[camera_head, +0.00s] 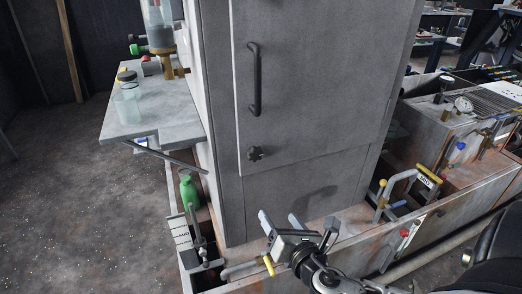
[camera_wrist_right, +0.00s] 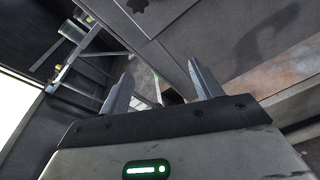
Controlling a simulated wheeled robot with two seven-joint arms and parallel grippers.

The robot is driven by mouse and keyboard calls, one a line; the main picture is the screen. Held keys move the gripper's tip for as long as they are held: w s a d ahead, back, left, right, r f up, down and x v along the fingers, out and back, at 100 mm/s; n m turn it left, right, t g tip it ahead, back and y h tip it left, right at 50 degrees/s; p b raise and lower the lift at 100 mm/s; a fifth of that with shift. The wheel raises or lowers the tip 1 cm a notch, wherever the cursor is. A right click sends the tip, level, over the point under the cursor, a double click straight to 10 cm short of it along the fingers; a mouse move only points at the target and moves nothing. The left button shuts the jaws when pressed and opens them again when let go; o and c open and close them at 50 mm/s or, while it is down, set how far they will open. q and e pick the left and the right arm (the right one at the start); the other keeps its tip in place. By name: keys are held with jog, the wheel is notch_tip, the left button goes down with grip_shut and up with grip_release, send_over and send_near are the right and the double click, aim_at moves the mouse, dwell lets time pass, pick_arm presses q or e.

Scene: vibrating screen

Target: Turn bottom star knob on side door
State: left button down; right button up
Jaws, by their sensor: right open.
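The black star knob (camera_head: 255,153) sits low on the grey side door (camera_head: 305,90), below the long black door handle (camera_head: 254,78). Part of the knob also shows at the top edge of the right wrist view (camera_wrist_right: 138,5). My right gripper (camera_head: 279,218) is below and slightly right of the knob, apart from it, near the foot of the cabinet. Its two fingers are spread and empty, and they also show in the right wrist view (camera_wrist_right: 160,80). My left gripper is not in view.
A grey shelf (camera_head: 150,125) with jars juts out left of the cabinet. A green bottle (camera_head: 188,190) stands below it. A yellow-handled pipe fitting (camera_head: 395,190) and a rusty metal trough wall (camera_head: 350,250) lie right of my right gripper. Open floor is at left.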

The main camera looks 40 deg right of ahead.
aim_at(257, 156)
notch_tip(257, 156, up, 5)
jog(key=w+d+n+t, duration=0.2)
jog(key=n, duration=0.3)
jog(key=shift+h, duration=0.3)
jog(key=x, duration=0.5)
jog(key=p+x, duration=0.1)
jog(key=x, duration=0.9)
jog(key=shift+w+a, duration=0.2)
jog(key=shift+a, duration=0.05)
jog(key=shift+f, duration=0.1)
jog(key=c, duration=1)
